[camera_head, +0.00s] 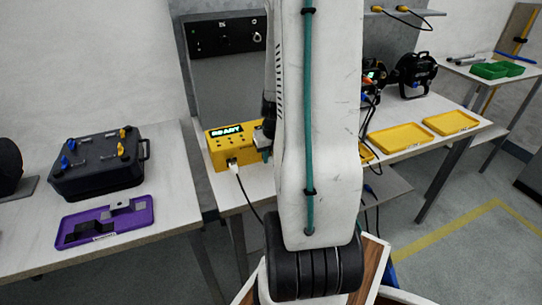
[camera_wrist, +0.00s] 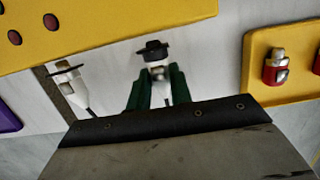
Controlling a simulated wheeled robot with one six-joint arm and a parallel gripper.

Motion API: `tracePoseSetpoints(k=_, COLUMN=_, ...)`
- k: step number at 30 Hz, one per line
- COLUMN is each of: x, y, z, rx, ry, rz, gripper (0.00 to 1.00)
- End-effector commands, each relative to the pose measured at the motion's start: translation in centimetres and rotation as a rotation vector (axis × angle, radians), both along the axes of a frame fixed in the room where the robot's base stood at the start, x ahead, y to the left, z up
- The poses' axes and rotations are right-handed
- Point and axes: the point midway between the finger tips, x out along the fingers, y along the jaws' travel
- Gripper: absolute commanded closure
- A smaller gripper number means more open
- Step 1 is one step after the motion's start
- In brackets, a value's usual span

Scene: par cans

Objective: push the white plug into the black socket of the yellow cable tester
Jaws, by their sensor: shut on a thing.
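The yellow cable tester (camera_head: 220,154) stands on the bench with its display reading READY. A white plug (camera_head: 232,162) with a dark cable is at its front face. In the wrist view the tester (camera_wrist: 100,28) fills the upper left. My gripper (camera_wrist: 160,85), with green fingers, is shut on a white plug (camera_wrist: 157,92) with a black piece (camera_wrist: 152,49) at its far end, close to the tester's edge. Another white plug (camera_wrist: 75,88) with a black piece is to the left. I cannot tell whether these black pieces are sockets or whether the held plug touches the tester.
A yellow tray (camera_wrist: 258,80) with red and silver parts lies right of the gripper. More yellow trays (camera_head: 398,138) are farther right. A black case (camera_head: 98,165) and a purple tray (camera_head: 130,219) are on the left bench. My arm hides the middle of the bench.

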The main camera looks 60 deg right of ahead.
Motion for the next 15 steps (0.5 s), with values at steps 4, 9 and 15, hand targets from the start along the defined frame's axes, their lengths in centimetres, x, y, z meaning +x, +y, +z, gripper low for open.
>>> tracePoseSetpoints(k=4, x=0.19, y=-0.13, z=0.0, rx=0.0, ry=0.0, rz=0.001, gripper=1.0)
tracePoseSetpoints(k=9, x=0.42, y=-0.29, z=0.01, rx=0.0, ry=0.0, rz=0.001, gripper=1.0)
tracePoseSetpoints(k=15, x=0.44, y=-0.32, z=0.02, rx=-0.001, ry=-0.001, rz=0.001, gripper=0.76)
